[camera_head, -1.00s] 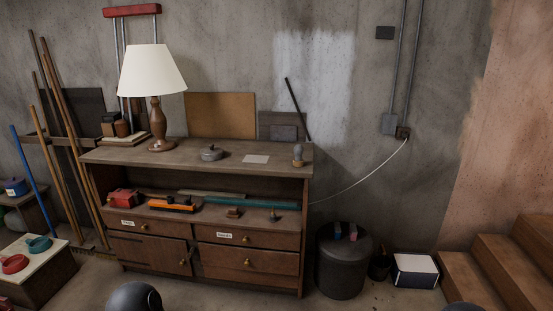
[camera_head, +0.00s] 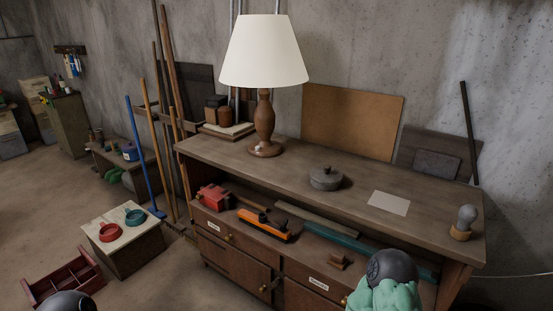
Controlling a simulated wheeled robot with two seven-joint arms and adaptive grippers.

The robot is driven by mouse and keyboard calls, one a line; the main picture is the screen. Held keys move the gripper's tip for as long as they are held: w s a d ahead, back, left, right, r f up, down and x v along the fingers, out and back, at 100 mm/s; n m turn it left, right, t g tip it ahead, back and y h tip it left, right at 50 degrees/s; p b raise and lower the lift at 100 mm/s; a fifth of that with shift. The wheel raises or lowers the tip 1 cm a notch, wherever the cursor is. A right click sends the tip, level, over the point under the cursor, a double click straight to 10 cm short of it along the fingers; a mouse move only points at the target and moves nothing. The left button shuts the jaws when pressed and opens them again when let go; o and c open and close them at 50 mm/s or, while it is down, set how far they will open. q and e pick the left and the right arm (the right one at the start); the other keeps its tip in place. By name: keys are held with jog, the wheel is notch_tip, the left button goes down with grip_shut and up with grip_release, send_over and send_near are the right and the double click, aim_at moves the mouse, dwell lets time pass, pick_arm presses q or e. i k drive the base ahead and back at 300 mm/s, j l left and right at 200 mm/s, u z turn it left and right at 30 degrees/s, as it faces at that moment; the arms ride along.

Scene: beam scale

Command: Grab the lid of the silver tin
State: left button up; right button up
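The silver tin (camera_head: 326,182) is a low, round, dull grey tin on top of the wooden cabinet, right of the lamp. Its lid (camera_head: 325,171) has a small knob in the middle and sits on the tin. Neither gripper shows in the head view. Only rounded dark parts that look like my arms show at the bottom left and bottom right, the right one with a mint-green part below it. Nothing touches the tin.
On the cabinet top (camera_head: 240,163) stand a tall lamp (camera_head: 264,120) left of the tin, a paper sheet (camera_head: 389,203) right of it, and a bulb on a base (camera_head: 465,222) at the right end. A brown board (camera_head: 352,122) leans behind. The wood around the tin is clear.

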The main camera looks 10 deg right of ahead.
aim_at(327, 175)
jog(key=i+j, duration=0.15)
jog(key=i, duration=0.2)
jog(key=i+j+z, duration=0.15)
jog(key=i, duration=0.25)
jog(key=i+j, duration=0.1)
jog(key=i, duration=0.25)
jog(key=z, duration=0.05)
